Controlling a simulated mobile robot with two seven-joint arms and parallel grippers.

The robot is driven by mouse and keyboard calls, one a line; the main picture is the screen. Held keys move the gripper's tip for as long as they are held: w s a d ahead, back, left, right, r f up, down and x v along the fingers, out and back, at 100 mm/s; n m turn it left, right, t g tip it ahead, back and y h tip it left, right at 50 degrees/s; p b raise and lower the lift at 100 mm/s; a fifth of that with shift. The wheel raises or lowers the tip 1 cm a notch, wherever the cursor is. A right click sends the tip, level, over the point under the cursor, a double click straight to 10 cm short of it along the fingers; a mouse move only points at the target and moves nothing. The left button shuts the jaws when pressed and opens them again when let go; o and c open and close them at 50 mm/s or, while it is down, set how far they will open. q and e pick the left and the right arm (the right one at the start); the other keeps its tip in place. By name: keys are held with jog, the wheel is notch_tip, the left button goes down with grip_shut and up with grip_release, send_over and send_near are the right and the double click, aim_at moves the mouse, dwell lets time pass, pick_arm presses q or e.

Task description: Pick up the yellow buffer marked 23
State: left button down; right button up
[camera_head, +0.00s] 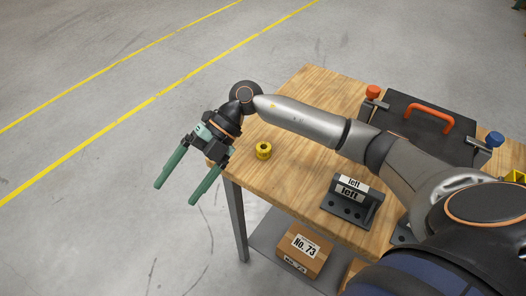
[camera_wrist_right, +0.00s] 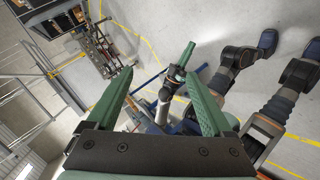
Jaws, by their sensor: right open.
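The yellow buffer (camera_head: 263,150) is a small yellow cylinder with a dark hole in its top. It stands upright on the wooden table (camera_head: 285,105) near its left edge. Its marking is too small to read. My right gripper (camera_head: 176,194) is open and empty, left of the buffer and out past the table's edge, with its green fingers pointing down-left. In the right wrist view, the two green fingers (camera_wrist_right: 160,95) are wide apart with nothing held, and the buffer does not show. My left gripper does not show in the head view.
A grey holder labelled "left" (camera_head: 347,210) stands on the table's front part. A dark plate with an orange handle (camera_head: 428,118) lies at the back right between red and blue knobs. A box marked No. 73 (camera_head: 304,250) sits on the lower shelf. Floor left is clear.

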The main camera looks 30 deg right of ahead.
jog(key=w+d+m+t+h, duration=0.1)
jog(key=w+d+h, duration=0.15)
jog(key=d, duration=0.35)
jog(key=w+d+h, duration=0.1)
jog(key=d+h, duration=0.2)
jog(key=d, duration=0.2)
notch_tip(320, 180, up, 4)
jog(key=m+t+h, duration=0.1)
jog(key=m+h, duration=0.2)
jog(key=h, duration=0.3)
send_over(264, 145)
jog(key=f, duration=0.6)
jog(key=shift+s, duration=0.35)
jog(key=shift+a+f, duration=0.15)
jog(key=shift+f, duration=1.2)
jog(key=shift+a+f, duration=0.15)
jog(key=shift+f, duration=1.2)
jog(key=shift+c, duration=0.3)
grip_shut()
